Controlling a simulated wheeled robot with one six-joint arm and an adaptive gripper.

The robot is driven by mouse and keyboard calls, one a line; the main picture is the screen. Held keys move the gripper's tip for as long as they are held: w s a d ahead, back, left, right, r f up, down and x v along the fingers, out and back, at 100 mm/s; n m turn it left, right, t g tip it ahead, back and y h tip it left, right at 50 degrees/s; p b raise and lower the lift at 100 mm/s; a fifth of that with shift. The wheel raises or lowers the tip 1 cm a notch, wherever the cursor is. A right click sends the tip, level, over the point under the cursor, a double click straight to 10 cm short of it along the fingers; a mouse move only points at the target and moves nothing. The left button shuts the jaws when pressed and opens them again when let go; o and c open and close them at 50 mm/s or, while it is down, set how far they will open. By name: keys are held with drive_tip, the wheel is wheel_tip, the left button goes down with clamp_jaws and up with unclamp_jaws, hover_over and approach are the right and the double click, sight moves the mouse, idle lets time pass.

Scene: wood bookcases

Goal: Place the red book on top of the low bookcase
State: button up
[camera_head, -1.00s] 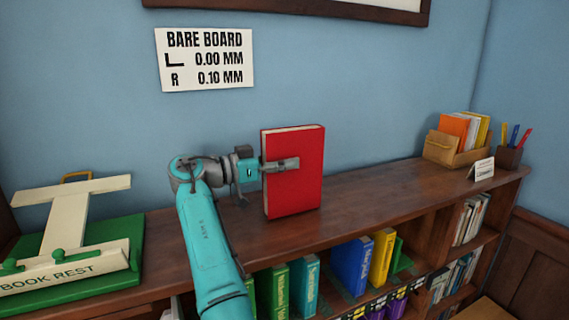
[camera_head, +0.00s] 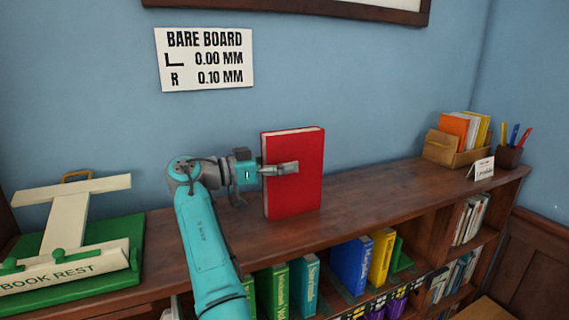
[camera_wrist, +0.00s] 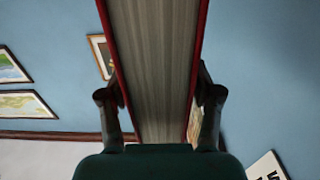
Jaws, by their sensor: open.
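The red book (camera_head: 305,190) stands upright on the top of the low bookcase (camera_head: 400,190), its lower end appearing to rest on the wood. My gripper (camera_head: 284,169) is open around the book's near-left edge, with one finger in front of the red cover. The other finger is hidden behind the book in the head view. In the wrist view, the book's pale page edge (camera_wrist: 155,80) runs between the two fingers, one on each side. Whether either finger still touches a cover is too fine to tell.
A green and cream book rest (camera_head: 75,250) stands at the left of the top. A box of cards (camera_head: 455,145), a small sign (camera_head: 481,168) and a pen cup (camera_head: 508,157) stand at the right end. The top between book and box is clear. Several books fill the shelves below.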

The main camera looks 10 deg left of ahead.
drive_tip(key=v, duration=0.7)
